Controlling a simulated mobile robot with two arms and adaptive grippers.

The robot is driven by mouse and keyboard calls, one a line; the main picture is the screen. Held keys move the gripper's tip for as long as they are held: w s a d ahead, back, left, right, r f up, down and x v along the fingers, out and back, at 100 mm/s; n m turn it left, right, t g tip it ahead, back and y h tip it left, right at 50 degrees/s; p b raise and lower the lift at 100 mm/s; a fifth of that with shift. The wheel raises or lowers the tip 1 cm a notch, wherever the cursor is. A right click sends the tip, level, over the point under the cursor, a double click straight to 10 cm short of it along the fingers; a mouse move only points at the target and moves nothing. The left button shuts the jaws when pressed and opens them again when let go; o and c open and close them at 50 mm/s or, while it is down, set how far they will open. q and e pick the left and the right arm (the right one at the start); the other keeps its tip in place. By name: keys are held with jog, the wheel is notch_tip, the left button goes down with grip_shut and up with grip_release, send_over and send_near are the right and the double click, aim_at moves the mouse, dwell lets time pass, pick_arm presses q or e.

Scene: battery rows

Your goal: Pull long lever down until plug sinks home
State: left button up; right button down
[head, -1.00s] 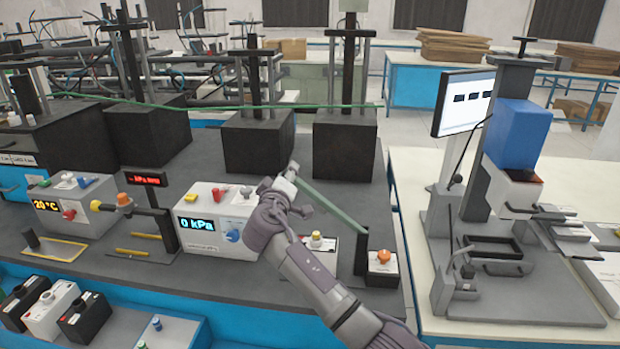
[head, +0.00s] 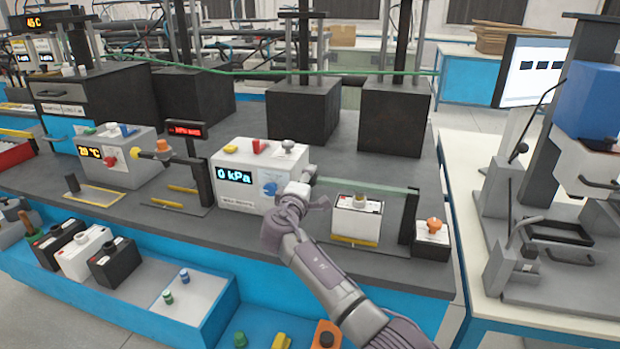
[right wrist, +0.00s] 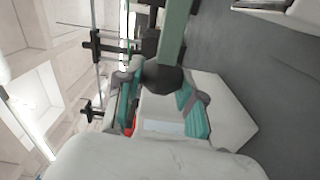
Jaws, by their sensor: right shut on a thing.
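The long lever (head: 365,185) is a pale green bar. It runs from a black upright post (head: 409,217) at its right end to my right gripper at its left end, and looks nearly level. My right gripper (head: 303,187) is shut on the lever's handle end; the right wrist view shows a black ball knob (right wrist: 163,76) between its teal pads. Below the bar stands a white box (head: 357,222) with a pale round piece (head: 360,201) on top, possibly the plug; how deep it sits I cannot tell. My left gripper is out of view.
A white box reading 0 kPa (head: 240,182) stands close left of my right gripper. An orange-button box (head: 432,238) stands right of the post. Dark blocks (head: 303,112) with columns stand behind. A blue tray (head: 190,325) lies in front.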

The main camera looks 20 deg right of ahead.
jog(key=shift+s+f, duration=0.1)
jog(key=shift+f, duration=0.5)
jog(key=c, duration=0.7)
grip_release()
jog(key=shift+d, duration=0.1)
jog(key=shift+r, duration=0.15)
jog(key=shift+s+r, duration=0.1)
jog(key=v, duration=1.1)
jog(key=shift+s+a, duration=0.3)
jog(key=shift+a, duration=0.05)
